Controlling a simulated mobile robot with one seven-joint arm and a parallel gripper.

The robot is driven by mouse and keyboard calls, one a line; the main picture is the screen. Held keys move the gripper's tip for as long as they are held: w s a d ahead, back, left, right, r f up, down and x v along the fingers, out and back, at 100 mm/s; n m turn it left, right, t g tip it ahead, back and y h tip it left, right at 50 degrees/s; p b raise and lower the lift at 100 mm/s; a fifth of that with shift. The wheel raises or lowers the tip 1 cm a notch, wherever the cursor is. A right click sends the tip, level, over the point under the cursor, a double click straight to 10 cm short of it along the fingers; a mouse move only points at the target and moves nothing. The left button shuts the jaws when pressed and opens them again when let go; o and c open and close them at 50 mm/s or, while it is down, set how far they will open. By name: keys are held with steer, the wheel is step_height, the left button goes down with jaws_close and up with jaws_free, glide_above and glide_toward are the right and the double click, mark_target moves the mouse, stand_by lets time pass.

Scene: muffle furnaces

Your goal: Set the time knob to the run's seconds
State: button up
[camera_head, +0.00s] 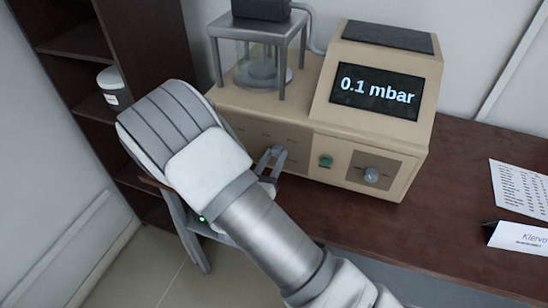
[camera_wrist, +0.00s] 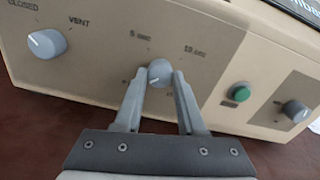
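The time knob (camera_wrist: 160,71) is a small round grey knob in the middle of the beige front panel in the wrist view. Marks reading 5 sec and 10 sec stand above it; lower marks are partly hidden by my fingers. Its pale pointer line appears to face down and slightly left. My gripper (camera_wrist: 161,76) has one finger on each side of the knob, and both fingertips appear to touch it. In the head view my gripper (camera_head: 270,163) is at the machine's front panel, with the knob mostly hidden by the fingers.
The beige machine (camera_head: 325,142) stands on a dark table (camera_head: 465,215), its screen (camera_head: 378,97) showing 0.1 mbar. A closed/vent knob (camera_wrist: 46,43) lies left of my gripper; a green button (camera_wrist: 239,92) and another knob (camera_wrist: 295,111) lie right. Papers (camera_head: 522,188) lie on the table's right.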

jaws_close()
steer(key=m+b, duration=0.1)
steer(key=m, duration=0.1)
steer(key=m+b, duration=0.1)
steer(key=b, duration=0.1)
steer(key=shift+f+m+b, duration=0.2)
steer(key=shift+m+b, duration=0.1)
steer(key=shift+m, duration=0.1)
steer(key=m+b, duration=0.5)
steer(key=b, duration=0.1)
steer(key=shift+f+m, duration=0.1)
steer(key=shift+m, duration=0.2)
steer(key=m+b, duration=0.6)
steer(key=b, duration=0.3)
steer(key=shift+a+b, duration=0.1)
steer(key=shift+b, duration=0.25)
steer(key=m+b, duration=0.1)
steer(key=b, duration=0.1)
steer(key=m+b, duration=0.1)
steer(key=shift+r+b, duration=0.25)
steer(key=shift+b, duration=0.1)
steer(key=shift+r+m, duration=0.1)
steer(key=shift+m, duration=0.2)
